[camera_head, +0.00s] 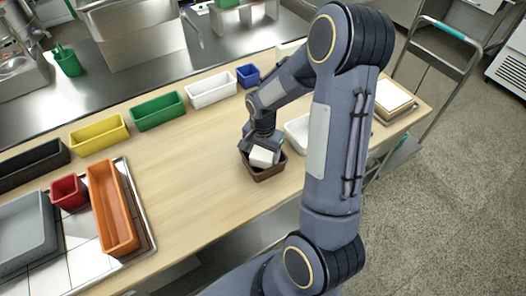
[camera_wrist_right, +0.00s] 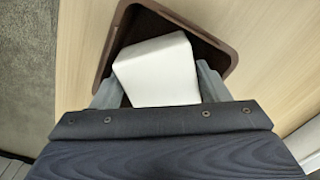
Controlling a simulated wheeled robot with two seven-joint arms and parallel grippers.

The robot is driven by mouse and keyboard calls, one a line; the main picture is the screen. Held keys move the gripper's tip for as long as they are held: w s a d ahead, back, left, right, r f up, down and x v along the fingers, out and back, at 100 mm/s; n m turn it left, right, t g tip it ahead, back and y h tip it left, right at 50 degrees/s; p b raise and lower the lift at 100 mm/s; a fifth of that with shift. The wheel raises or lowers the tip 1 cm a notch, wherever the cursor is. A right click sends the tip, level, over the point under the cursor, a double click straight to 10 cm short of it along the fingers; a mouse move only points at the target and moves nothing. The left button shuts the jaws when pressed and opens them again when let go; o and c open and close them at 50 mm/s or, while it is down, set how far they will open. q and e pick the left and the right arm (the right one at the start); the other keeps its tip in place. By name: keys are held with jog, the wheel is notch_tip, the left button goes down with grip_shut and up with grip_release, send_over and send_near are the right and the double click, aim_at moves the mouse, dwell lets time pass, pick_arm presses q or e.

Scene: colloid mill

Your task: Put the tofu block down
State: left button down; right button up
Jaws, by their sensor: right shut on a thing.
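The tofu block (camera_head: 263,157) is a white block held in my right gripper (camera_head: 262,146). In the right wrist view the tofu block (camera_wrist_right: 157,70) sits tilted between the two grey fingers of the right gripper (camera_wrist_right: 158,88). A small brown tray (camera_head: 268,174) is on the wooden table directly below the block. Its dark rim (camera_wrist_right: 228,47) surrounds the block in the right wrist view. I cannot tell whether the block touches the tray's floor. My left gripper is not in view.
The wooden table (camera_head: 187,165) has clear room left of the brown tray. Yellow (camera_head: 99,132), green (camera_head: 158,110) and white (camera_head: 211,90) bins line its back edge. An orange bin (camera_head: 112,207) stands at left. A white container (camera_head: 298,131) is partly hidden behind my right arm.

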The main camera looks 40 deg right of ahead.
jog(key=shift+f, duration=0.3)
jog(key=o, duration=0.5)
